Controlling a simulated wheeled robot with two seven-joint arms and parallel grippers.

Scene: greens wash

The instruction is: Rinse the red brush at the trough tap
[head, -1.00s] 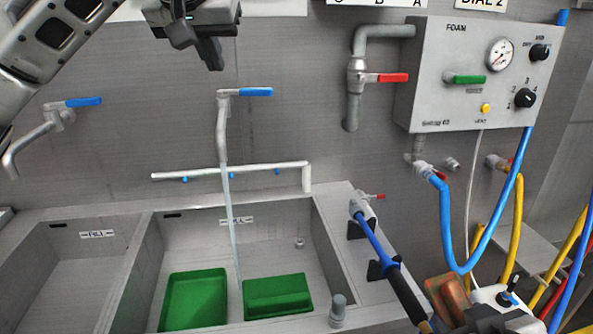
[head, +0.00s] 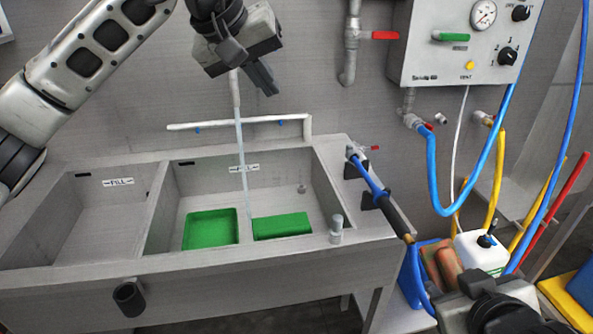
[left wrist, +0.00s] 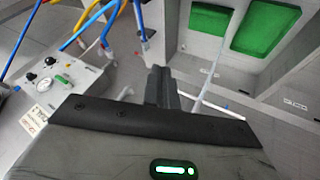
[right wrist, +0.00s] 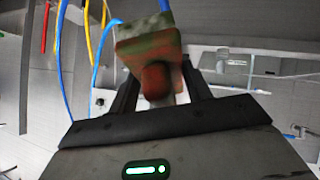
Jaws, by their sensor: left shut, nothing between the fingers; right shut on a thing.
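The red brush (right wrist: 150,50) is in my right gripper (right wrist: 158,95); its reddish block has green-brown smears, and a round red end faces the wrist camera. In the head view my right gripper (head: 462,292) is at the lower right, beside brown-orange blocks (head: 440,264); which part there is the brush is hard to tell. The trough (head: 285,262) stands in the middle. A water stream (head: 242,160) runs from its tap (head: 234,88) into the right basin. My left gripper (head: 265,80) is shut and empty in front of the tap's top, hiding its lever.
A green tray (head: 211,229) and a green block (head: 282,227) lie in the right basin. A blue spray lance (head: 370,180) rests on the trough's right ledge. Hoses (head: 432,190), a white canister (head: 482,253) and a blue bin (head: 408,282) crowd the right side.

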